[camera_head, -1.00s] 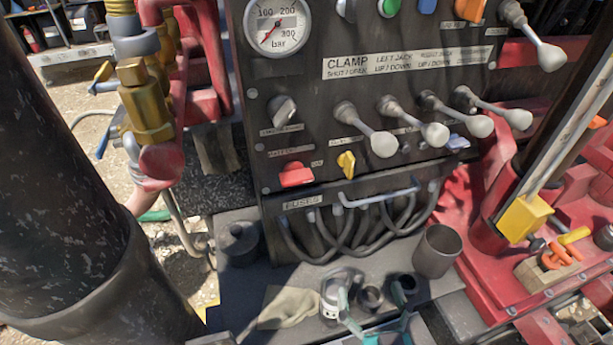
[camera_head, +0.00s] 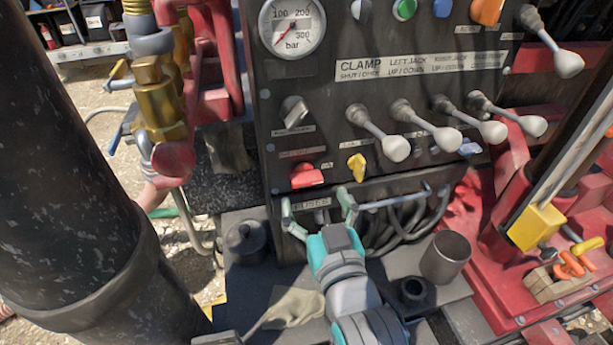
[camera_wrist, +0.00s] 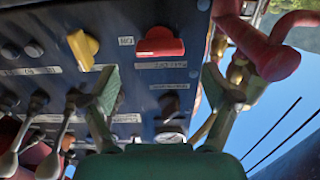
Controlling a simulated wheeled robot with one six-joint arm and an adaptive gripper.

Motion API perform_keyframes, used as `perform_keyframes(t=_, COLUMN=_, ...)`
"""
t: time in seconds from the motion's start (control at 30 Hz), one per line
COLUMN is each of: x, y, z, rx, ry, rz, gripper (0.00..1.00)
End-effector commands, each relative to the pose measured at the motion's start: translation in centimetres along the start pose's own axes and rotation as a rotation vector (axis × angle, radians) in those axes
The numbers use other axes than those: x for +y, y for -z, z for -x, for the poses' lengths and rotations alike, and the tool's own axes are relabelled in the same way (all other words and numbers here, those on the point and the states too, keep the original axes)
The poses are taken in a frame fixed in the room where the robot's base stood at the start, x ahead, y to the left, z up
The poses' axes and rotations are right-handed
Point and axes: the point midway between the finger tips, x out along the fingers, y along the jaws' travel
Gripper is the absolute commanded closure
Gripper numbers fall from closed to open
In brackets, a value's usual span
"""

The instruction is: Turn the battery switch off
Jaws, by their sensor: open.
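The red battery switch (camera_head: 307,176) sits on the lower left of the dark control panel (camera_head: 330,105), under a small label and above the fuses label. Its handle lies roughly sideways. In the wrist view the red switch (camera_wrist: 160,42) appears upside down, with a small "ON" plate beside it. My gripper (camera_head: 316,203) is open and empty, just below the switch in the head view. In the wrist view its fingers (camera_wrist: 161,80) stand on either side of the switch's line, apart from it. The exact gap to the panel is hard to tell.
A yellow switch (camera_head: 357,166) is close to the right of the red one, and a grey knob (camera_head: 294,110) is above it. Several levers (camera_head: 397,148) stick out at right. A handle bar with cables (camera_head: 400,200) is below. A grey cup (camera_head: 445,258) stands on the ledge.

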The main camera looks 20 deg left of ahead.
Motion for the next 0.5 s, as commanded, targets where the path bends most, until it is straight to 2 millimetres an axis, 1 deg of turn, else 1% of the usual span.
perform_keyframes(t=0.03, x=0.0, y=0.1, z=-1.0, rx=0.001, ry=0.000, rz=0.000, gripper=0.12)
perform_keyframes(t=0.2, x=0.0, y=0.1, z=-3.8, rx=0.001, ry=0.000, rz=0.000, gripper=0.12)
perform_keyframes(t=0.33, x=0.0, y=0.0, z=-5.2, rx=0.000, ry=0.000, rz=0.000, gripper=0.12)
perform_keyframes(t=0.5, x=0.0, y=0.0, z=-6.2, rx=0.000, ry=0.000, rz=0.000, gripper=0.12)
